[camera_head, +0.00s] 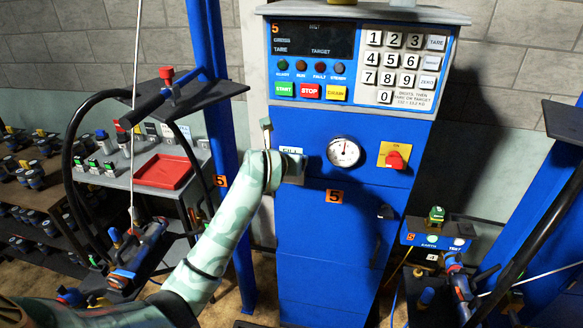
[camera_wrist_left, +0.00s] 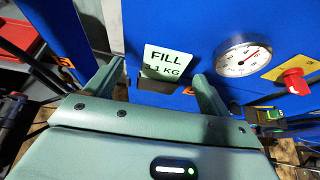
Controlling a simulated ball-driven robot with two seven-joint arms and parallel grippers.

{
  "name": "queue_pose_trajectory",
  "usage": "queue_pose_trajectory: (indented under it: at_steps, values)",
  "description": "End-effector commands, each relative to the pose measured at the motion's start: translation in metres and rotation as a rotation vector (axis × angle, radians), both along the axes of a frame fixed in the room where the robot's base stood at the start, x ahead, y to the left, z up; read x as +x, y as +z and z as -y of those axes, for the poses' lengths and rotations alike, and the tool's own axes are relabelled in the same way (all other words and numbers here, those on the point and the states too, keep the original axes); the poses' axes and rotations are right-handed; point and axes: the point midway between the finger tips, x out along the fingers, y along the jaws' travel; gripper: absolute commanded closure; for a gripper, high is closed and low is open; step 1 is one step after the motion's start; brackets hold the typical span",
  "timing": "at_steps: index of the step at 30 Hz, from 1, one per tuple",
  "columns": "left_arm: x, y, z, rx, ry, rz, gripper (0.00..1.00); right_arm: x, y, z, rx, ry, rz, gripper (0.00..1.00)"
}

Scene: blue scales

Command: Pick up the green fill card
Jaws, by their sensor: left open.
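The green fill card (camera_wrist_left: 166,62) is pale green with dark lettering, "FILL" and a weight in KG. It stands upright against the blue cabinet front, its lower edge in a dark holder (camera_wrist_left: 155,84). In the head view only a small part of the card (camera_head: 291,150) shows beside my arm. My left gripper (camera_wrist_left: 158,69) is open, its two fingers apart, one on each side of the card in the wrist view. The card appears between them and not gripped; the remaining distance is hard to tell. My right gripper is not in view.
A pressure gauge (camera_head: 343,152) and a red rotary knob (camera_head: 395,159) on a yellow plate sit right of the card. Above are a keypad (camera_head: 401,68) and start and stop buttons. A red tray (camera_head: 163,172) lies on a bench at left, near hoses and a blue post.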

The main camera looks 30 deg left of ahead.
Motion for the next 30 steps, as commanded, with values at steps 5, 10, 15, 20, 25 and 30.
queue_pose_trajectory:
  at_steps: [5, 10, 15, 20, 25, 30]
  values:
    - [0.016, -0.008, 0.0, 0.0, -0.001, 0.0, 0.18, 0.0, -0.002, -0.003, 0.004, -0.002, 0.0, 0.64]
    - [0.04, -0.022, -0.003, 0.001, 0.0, 0.0, 0.18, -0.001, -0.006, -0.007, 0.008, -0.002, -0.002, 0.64]
    - [0.05, -0.026, -0.005, 0.0, 0.0, 0.0, 0.18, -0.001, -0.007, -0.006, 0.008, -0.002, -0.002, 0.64]
    - [0.049, -0.025, -0.005, 0.0, 0.0, 0.001, 0.18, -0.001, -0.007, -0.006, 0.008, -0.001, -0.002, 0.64]
    - [0.049, -0.025, -0.005, 0.001, 0.0, 0.001, 0.63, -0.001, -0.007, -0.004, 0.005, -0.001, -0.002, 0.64]
    - [0.049, -0.025, -0.005, 0.001, 0.0, 0.001, 0.66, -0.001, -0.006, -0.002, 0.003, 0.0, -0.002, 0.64]
